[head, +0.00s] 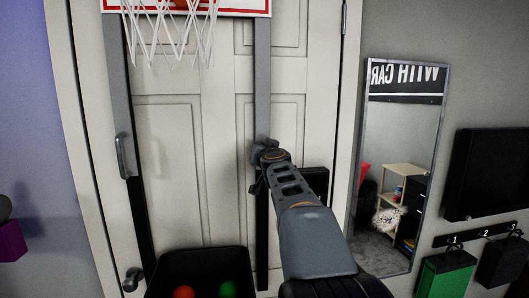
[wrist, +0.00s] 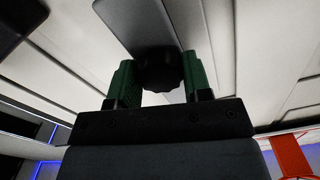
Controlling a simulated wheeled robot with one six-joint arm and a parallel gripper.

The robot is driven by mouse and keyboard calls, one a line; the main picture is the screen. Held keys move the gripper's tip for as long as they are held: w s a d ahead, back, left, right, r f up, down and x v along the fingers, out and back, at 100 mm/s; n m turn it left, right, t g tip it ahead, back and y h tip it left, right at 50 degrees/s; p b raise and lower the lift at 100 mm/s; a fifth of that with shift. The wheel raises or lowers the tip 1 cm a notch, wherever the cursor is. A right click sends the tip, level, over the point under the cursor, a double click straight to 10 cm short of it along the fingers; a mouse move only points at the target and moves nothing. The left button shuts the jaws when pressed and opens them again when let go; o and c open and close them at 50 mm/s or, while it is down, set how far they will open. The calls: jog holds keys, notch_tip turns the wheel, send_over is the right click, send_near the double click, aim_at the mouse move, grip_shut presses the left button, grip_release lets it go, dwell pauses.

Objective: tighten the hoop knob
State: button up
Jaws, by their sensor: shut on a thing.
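The hoop knob (wrist: 160,68) is dark and round with a lobed edge, and it sits on the hoop's right grey post (head: 262,85). My gripper (wrist: 161,82) is shut on the knob, with a green finger pad on each side of it. In the head view my gripper (head: 262,160) is at the right post, about midway down the door, and it hides most of the knob. The hoop's white net (head: 170,25) hangs below a red-edged backboard at the top. I cannot tell how tight the knob is.
A white panelled door (head: 180,130) stands behind the posts. A black bin (head: 205,262) with a red ball (head: 184,292) and a green ball (head: 228,289) is low in front. A mirror (head: 402,150) leans on the right wall, beside hanging green and black bags.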

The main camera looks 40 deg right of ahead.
jog(key=shift+c, duration=1.3)
jog(key=m, duration=0.3)
jog(key=shift+m, duration=0.4)
jog(key=m, duration=0.4)
jog(key=shift+m, duration=0.3)
jog(key=m, duration=0.4)
jog(key=shift+m, duration=2.7)
